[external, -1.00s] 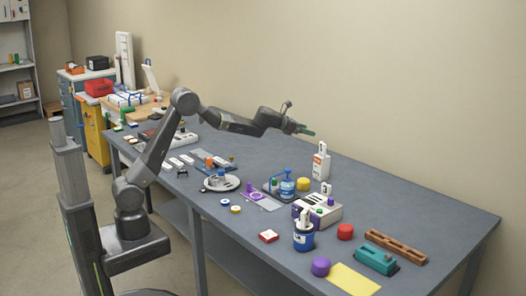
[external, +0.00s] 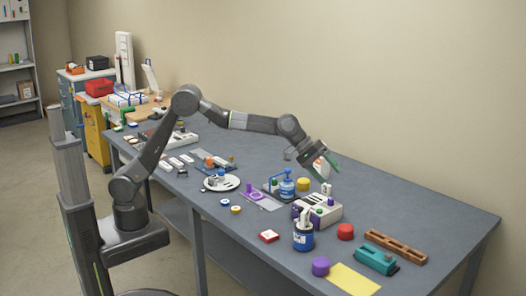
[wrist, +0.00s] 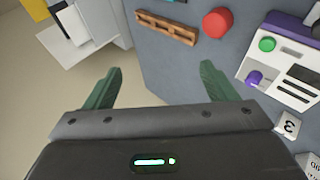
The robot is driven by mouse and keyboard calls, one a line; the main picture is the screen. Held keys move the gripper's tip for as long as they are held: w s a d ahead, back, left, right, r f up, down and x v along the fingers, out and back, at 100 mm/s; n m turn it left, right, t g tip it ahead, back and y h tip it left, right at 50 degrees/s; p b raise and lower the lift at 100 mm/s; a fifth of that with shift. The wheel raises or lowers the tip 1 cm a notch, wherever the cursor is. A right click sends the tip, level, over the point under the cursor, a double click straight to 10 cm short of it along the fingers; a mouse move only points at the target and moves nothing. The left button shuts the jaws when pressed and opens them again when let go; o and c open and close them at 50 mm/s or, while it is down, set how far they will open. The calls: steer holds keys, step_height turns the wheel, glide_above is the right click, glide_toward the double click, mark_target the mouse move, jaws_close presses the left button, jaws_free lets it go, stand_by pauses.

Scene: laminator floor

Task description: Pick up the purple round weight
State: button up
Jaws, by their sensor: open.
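The purple round weight (external: 321,266) stands on the grey table near its front right edge, beside a yellow sheet. In the wrist view I cannot see it; the purple knob there belongs to a white device. My gripper (external: 331,172) has green fingers and is in the air above the back of the table, behind the white device. It is well above and behind the purple weight. In the wrist view my gripper (wrist: 155,90) is open with nothing between its fingers.
A yellow sheet (external: 352,280), a teal tool (external: 376,261), a red round weight (external: 345,232) and a blue cup (external: 303,238) surround the purple weight. A brown wooden rack (external: 396,246) lies at the right. The white device (external: 325,212) stands below my gripper.

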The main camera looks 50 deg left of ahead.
steer(key=s+d+m+g+y+p, duration=0.15)
steer(key=s+d+m, duration=0.25)
steer(key=s+m, duration=0.5)
steer(key=s+d+m+y+p, duration=0.15)
steer(key=s+d+m, duration=0.35)
steer(key=s, duration=0.5)
steer(key=m, duration=0.1)
glide_toward(320, 260)
steer(key=x, duration=0.6)
steer(key=shift+s, duration=0.25)
steer(key=shift+w+p+x, duration=0.2)
steer(key=shift+p+x, duration=1.05)
steer(key=shift+x, duration=1.45)
steer(key=c, duration=1.3)
steer(key=shift+r, duration=0.1)
